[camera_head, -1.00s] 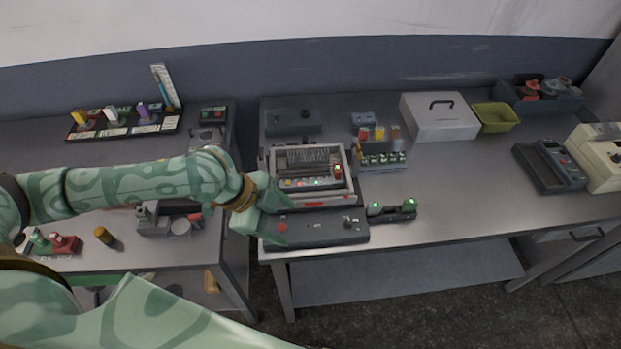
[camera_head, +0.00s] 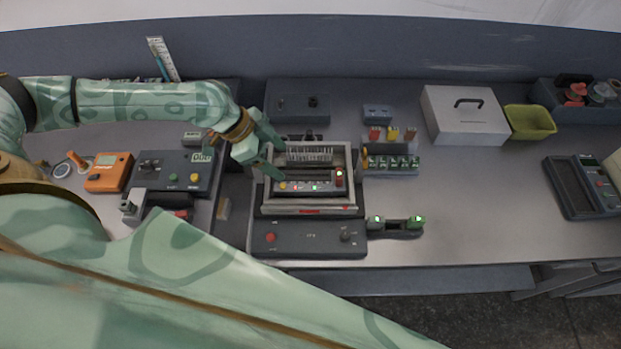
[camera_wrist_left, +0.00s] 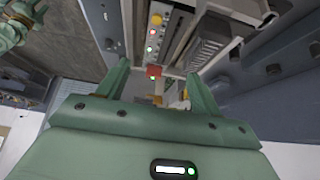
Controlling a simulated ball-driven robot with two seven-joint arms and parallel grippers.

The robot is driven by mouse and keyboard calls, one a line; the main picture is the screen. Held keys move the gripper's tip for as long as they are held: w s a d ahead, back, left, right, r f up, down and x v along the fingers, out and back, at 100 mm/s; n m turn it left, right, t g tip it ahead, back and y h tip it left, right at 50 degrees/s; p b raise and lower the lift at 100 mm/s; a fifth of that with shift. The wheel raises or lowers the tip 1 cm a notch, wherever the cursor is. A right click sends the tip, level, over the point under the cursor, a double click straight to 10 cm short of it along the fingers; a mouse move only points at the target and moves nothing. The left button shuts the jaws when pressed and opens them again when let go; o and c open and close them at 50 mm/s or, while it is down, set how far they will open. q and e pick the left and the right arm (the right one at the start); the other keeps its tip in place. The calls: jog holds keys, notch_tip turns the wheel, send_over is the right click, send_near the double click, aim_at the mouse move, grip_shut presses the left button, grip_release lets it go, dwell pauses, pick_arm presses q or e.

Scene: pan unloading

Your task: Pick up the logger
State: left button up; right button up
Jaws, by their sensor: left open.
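No label marks the logger, so I cannot tell for certain which unit it is. A candidate is the dark panel (camera_head: 310,187) with a row of small lights and a red cap at its right end. It sits in a grey open-topped frame (camera_head: 268,210), in front of a ribbed block (camera_head: 309,154). My left gripper (camera_head: 270,160) is open and empty at the frame's rear left corner. In the left wrist view its fingers (camera_wrist_left: 157,78) stand apart, with the lit panel (camera_wrist_left: 152,40) beyond them. A green gripper-like part (camera_wrist_left: 20,24) at upper left may be my right gripper; its jaws are unclear.
A control box (camera_head: 308,239) with a red button lies in front of the frame. A small stand with green lights (camera_head: 396,227) and a rack (camera_head: 392,160) stand to the right. A white case (camera_head: 464,115) and yellow-green bin (camera_head: 530,121) are behind. The right tabletop has free room.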

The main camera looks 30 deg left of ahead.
pick_arm(q)
send_near(308, 180)
jog(key=x, duration=0.3)
jog(key=shift+s+f, duration=0.15)
jog(key=shift+d+f, duration=0.3)
jog(key=shift+f, duration=0.2)
jog(key=x, duration=0.5)
jog(key=shift+w+r, duration=0.1)
jog(key=shift+w, duration=0.2)
pick_arm(e)
jog(key=shift+a+f, duration=0.15)
jog(key=shift+f, duration=0.05)
pick_arm(q)
jog(key=shift+s, duration=0.1)
jog(key=shift+c, duration=0.3)
jog(key=c, duration=0.7)
